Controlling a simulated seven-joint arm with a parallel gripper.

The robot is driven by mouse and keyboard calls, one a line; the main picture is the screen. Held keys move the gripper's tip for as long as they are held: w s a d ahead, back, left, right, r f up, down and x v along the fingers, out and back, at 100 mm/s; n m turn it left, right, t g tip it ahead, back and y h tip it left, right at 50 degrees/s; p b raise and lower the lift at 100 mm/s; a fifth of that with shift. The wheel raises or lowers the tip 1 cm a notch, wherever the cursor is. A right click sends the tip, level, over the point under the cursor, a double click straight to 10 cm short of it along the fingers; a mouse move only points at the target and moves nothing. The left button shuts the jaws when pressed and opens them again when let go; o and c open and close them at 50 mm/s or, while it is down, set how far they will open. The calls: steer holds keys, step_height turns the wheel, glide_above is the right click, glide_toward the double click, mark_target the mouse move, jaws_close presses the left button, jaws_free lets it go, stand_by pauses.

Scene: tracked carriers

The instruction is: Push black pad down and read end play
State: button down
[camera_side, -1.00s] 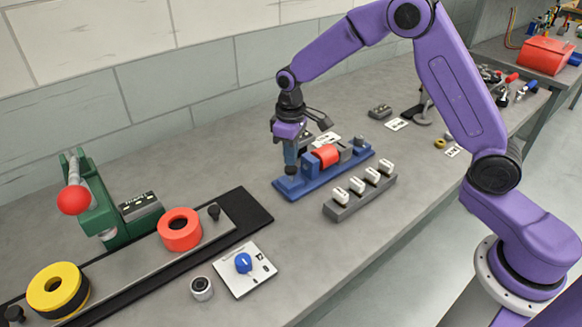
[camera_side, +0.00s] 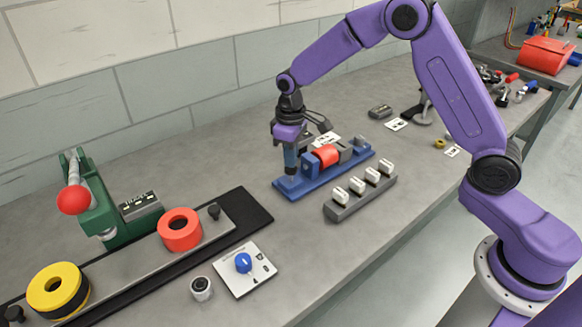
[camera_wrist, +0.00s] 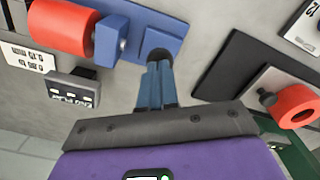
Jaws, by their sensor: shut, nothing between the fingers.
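A blue fixture (camera_side: 290,188) lies on the bench with a red roller (camera_side: 326,155) held across it; both also show in the wrist view, the fixture (camera_wrist: 185,30) and the roller (camera_wrist: 60,27). The round black pad (camera_wrist: 158,54) sits near the fixture's end, partly covered by my fingers. My gripper (camera_side: 291,176) points down at that end with its fingers together and empty. In the wrist view its fingertips (camera_wrist: 158,66) overlap the pad's near edge; I cannot tell whether they press on it. A small grey display box (camera_wrist: 72,89) stands beside the fixture; its figures are too small to read.
A grey block with several white switches (camera_side: 360,192) stands just in front of the fixture. A printed card (camera_wrist: 25,57) lies beside the display box. To the left are a black mat (camera_side: 245,208), a green press (camera_side: 95,205) and a blue-knob panel (camera_side: 245,270).

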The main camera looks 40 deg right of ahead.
steer(key=shift+f, duration=1.15)
steer(key=shift+r, duration=2.5)
steer(key=shift+s, duration=0.1)
steer(key=s+r+n, duration=0.2)
steer(key=s+r, duration=0.2)
steer(key=s, duration=0.9)
steer(key=s+r+n, duration=0.3)
steer(key=s+r, duration=0.1)
steer(key=s, duration=0.8)
steer(key=s+d+n, duration=0.1)
steer(key=s+d, duration=0.4)
steer(key=s, duration=0.5)
steer(key=shift+s+d+f+n, duration=0.25)
steer(key=shift+f+n, duration=0.05)
steer(key=shift+f, duration=0.05)
